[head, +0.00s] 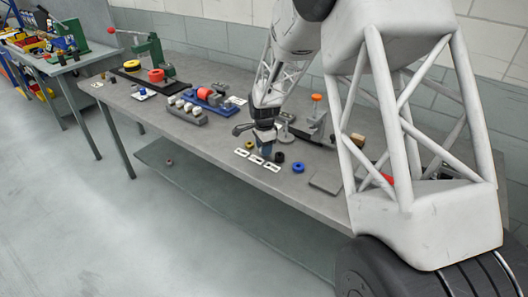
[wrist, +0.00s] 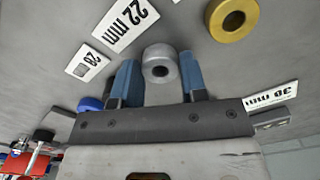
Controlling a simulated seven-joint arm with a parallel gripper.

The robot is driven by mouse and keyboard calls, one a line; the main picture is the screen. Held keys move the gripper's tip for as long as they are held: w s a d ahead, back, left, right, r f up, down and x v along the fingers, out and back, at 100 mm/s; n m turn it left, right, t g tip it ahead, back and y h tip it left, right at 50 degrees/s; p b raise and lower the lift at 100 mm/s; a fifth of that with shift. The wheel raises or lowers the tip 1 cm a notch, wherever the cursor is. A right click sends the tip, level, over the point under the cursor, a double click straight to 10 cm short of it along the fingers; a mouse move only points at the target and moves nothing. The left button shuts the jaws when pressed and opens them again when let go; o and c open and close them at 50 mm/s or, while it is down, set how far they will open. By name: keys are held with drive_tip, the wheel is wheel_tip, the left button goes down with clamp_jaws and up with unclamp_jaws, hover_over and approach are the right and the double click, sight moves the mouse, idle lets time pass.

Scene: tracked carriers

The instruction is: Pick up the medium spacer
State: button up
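A grey spacer (wrist: 161,52) with a dark centre hole sits between the two blue fingers of my gripper (wrist: 160,78) in the wrist view. Its sides meet both fingers with no visible gap. I cannot tell whether it is clear of the bench. A gold-yellow spacer (wrist: 215,23) lies at the upper right. A blue spacer (wrist: 90,103) is partly hidden behind my gripper at the left. In the head view my gripper (head: 265,150) is low over the bench, between the yellow spacer (head: 249,144) and a dark round piece (head: 279,157), with the blue spacer (head: 298,168) further right.
White size labels lie close by: 22 mm (wrist: 125,22), 28 (wrist: 86,64) and 36 mm (wrist: 270,95). A grey bench (head: 215,148) holds fixtures to the left, including a blue carrier with a red roll (head: 205,93). An orange-topped post (head: 317,98) stands behind my gripper.

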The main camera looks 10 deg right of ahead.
drive_tip(key=shift+f, duration=0.3)
idle(0.4)
drive_tip(key=c, duration=0.6)
drive_tip(key=shift+r, duration=0.15)
drive_tip(key=shift+r, duration=1.55)
drive_tip(key=s, duration=0.5)
drive_tip(key=s+r, duration=0.1)
drive_tip(key=s, duration=0.4)
drive_tip(key=s+d, duration=0.1)
drive_tip(key=s, duration=0.5)
drive_tip(key=shift+r, duration=0.3)
